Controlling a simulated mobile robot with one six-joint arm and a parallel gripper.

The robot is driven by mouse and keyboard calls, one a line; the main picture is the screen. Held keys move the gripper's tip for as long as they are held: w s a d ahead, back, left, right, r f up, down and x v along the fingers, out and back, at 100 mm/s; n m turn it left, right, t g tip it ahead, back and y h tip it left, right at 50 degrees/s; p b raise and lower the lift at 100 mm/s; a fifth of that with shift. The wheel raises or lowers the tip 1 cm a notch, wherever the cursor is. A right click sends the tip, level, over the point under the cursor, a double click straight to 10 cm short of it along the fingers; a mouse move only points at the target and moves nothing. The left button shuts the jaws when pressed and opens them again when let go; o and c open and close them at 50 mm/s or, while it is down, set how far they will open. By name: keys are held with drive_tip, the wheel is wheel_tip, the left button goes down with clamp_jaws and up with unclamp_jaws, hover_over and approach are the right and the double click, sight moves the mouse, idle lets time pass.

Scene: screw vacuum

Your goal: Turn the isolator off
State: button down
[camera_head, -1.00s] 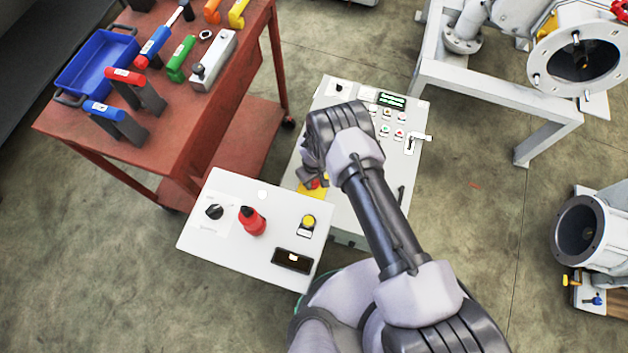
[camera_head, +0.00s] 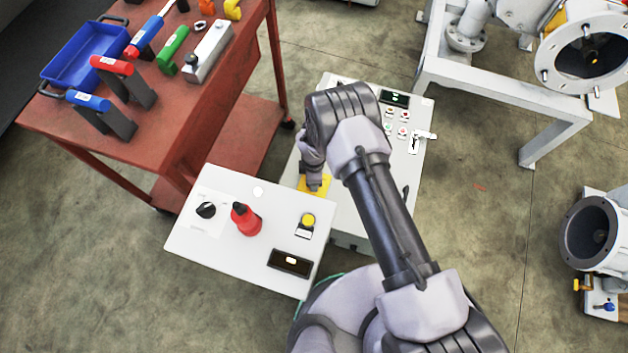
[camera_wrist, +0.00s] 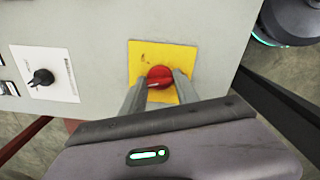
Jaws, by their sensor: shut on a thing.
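The isolator is a red rotary knob (camera_wrist: 160,76) on a yellow plate (camera_wrist: 143,55), set in the grey control panel (camera_wrist: 100,30). In the wrist view my gripper (camera_wrist: 160,85) has one finger on each side of the red knob and is shut on it. In the head view the yellow plate (camera_head: 318,187) shows at the lower left of the panel (camera_head: 365,205). There my gripper (camera_head: 315,185) points down at the plate and hides the knob.
A white box (camera_head: 255,235) with a black knob, a red part and a yellow button stands left of the panel. A red cart (camera_head: 160,110) with tools is at upper left. Grey pump frames (camera_head: 500,95) stand at right. Open floor lies between.

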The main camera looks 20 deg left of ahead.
drive_tip(key=n+b, duration=0.1)
drive_tip(key=n, duration=0.3)
drive_tip(key=shift+n, duration=0.4)
idle(0.4)
drive_tip(key=c, duration=0.9)
unclamp_jaws()
drive_tip(key=shift+r, duration=0.1)
wheel_tip(320, 180, up, 17)
drive_tip(key=p, duration=0.7)
drive_tip(key=shift+r, duration=0.1)
